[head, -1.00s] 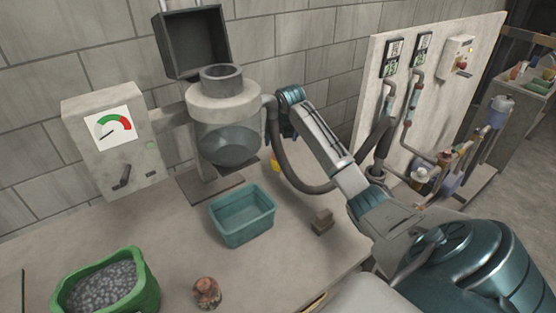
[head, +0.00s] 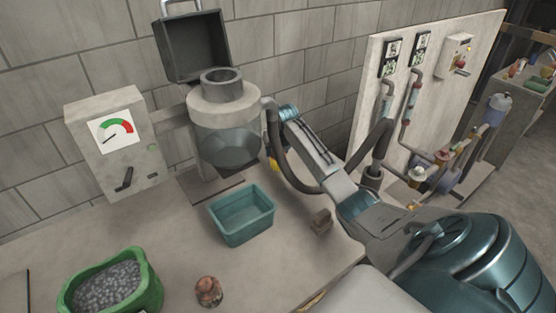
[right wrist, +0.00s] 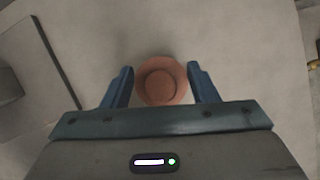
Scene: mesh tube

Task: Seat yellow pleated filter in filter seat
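A small yellow patch (head: 273,164) shows beside the hose in the head view, mostly hidden by my right arm; no pleats can be made out. My right gripper (right wrist: 160,72) is hidden in the head view. In the right wrist view its blue fingers stand wide apart, either side of a round reddish-brown thing (right wrist: 158,80); contact is unclear. My left gripper is out of view.
A gauge box (head: 116,158) stands left. A hose (head: 285,160) runs close to my arm.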

